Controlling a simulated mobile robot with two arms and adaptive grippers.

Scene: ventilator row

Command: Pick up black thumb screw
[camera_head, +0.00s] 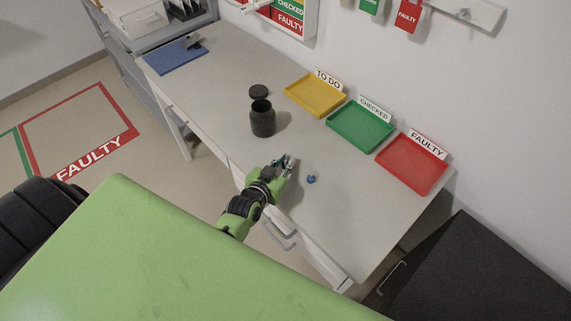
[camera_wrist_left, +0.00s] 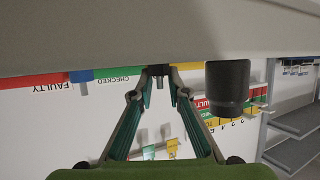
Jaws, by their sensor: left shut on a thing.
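My left gripper (camera_head: 288,162) is low over the front half of the workbench (camera_head: 225,85), to the right of and nearer than the dark jar. In the left wrist view it (camera_wrist_left: 160,84) is shut on a small dark thing, the black thumb screw (camera_wrist_left: 158,71), held between the fingertips close to the bench surface. The screw is too small to make out in the head view. My right gripper is in neither view.
A small blue part (camera_head: 311,179) lies right of the gripper. A dark jar (camera_head: 262,122) stands behind-left, with a round black lid (camera_head: 258,92) beyond it. Yellow (camera_head: 314,95), green (camera_head: 359,126) and red (camera_head: 411,164) trays line the wall. The bench's right front is clear.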

